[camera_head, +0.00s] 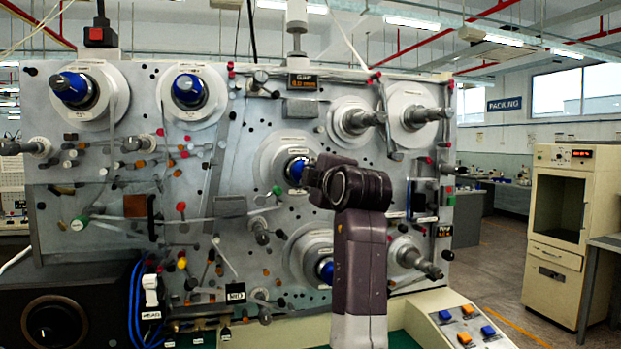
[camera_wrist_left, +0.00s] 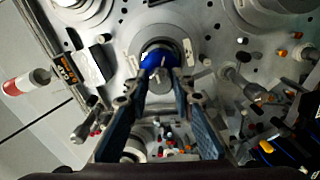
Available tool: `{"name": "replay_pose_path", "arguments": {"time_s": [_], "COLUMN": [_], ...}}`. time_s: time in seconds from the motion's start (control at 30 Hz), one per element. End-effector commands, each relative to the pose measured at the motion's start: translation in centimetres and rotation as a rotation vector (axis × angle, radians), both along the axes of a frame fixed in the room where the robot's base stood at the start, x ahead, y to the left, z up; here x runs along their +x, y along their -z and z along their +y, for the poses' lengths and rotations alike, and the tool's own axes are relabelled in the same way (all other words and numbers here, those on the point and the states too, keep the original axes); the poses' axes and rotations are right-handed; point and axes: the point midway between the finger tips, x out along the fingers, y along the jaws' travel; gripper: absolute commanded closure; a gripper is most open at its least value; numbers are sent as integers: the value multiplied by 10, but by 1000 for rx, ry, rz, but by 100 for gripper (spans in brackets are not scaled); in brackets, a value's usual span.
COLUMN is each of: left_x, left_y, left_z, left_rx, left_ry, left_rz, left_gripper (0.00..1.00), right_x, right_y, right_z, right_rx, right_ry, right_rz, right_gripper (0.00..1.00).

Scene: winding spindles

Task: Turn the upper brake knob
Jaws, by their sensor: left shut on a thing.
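A blue knob (camera_head: 294,170) with a silver end sits at the centre of a pale round disc in the middle of the machine panel. It is the upper of two blue knobs near the panel's middle. My left gripper (camera_head: 309,174) reaches it from the right in the head view, hiding part of it. In the left wrist view the same blue knob (camera_wrist_left: 156,57) faces the camera. The two fingers of my left gripper (camera_wrist_left: 162,77) are closed on its silver end. My right gripper is in neither view.
The other middle knob (camera_head: 325,270) is lower on the panel, partly behind my arm. Two more blue knobs (camera_head: 73,88) (camera_head: 188,89) are at upper left. Grey spindles (camera_head: 425,115) stick out at right. A button console (camera_head: 464,325) stands at lower right.

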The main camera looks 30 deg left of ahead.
Motion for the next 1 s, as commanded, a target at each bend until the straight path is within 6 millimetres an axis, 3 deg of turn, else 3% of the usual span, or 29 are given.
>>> {"name": "replay_pose_path", "arguments": {"time_s": [0.63,0.67,0.8,1.0], "left_x": [0,0,0,0], "left_y": [2,2,2,1], "left_z": [1,1,1,0], "left_rx": [-35,-35,-35,-33], "left_ry": [-2,-2,-2,-2], "left_rz": [-33,-33,-33,-35], "left_gripper": [100,76,60,60], "right_x": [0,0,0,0], "right_y": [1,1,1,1], "right_z": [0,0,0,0], "right_rx": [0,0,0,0], "right_ry": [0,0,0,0], "right_rz": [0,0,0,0], "right_gripper": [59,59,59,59]}}
